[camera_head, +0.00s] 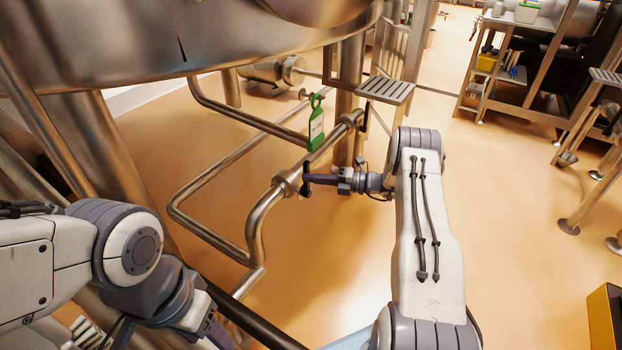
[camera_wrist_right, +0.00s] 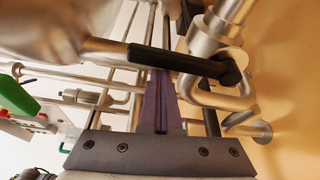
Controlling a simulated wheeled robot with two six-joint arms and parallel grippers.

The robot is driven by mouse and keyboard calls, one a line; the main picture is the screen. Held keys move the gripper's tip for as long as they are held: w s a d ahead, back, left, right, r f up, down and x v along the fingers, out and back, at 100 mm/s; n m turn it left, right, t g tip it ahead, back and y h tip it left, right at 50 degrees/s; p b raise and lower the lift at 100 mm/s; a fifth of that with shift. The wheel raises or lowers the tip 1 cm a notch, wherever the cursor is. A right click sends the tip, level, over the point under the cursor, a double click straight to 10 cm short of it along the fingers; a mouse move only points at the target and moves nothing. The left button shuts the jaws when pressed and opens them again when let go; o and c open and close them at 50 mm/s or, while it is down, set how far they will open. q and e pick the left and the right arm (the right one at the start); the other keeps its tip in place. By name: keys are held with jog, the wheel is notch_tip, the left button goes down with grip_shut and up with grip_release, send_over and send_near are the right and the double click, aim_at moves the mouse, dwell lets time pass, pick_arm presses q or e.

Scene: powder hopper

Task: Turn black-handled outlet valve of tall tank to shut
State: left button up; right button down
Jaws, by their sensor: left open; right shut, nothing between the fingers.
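The tall steel tank (camera_head: 150,45) fills the upper left of the head view. Its outlet valve (camera_head: 288,182) sits on a steel pipe near the middle. The black handle (camera_wrist_right: 175,62) crosses the upper part of the right wrist view, slanting slightly down to the right; in the head view it is mostly a dark piece at my fingertips. My right gripper (camera_head: 312,180) is shut and empty, its purple fingers (camera_wrist_right: 164,80) close against or just beside the handle; I cannot tell whether they touch. My left gripper (camera_head: 215,330) shows only partly at the bottom edge, away from the valve.
A green tag (camera_head: 316,123) hangs on the pipe behind the valve. Bent steel pipes (camera_head: 205,185) run low on the left. A small grated step (camera_head: 385,89) stands behind.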

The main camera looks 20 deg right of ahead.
jog(key=v, duration=1)
jog(key=shift+d+p, duration=0.2)
jog(key=shift+p, duration=0.2)
jog(key=shift+s, duration=0.1)
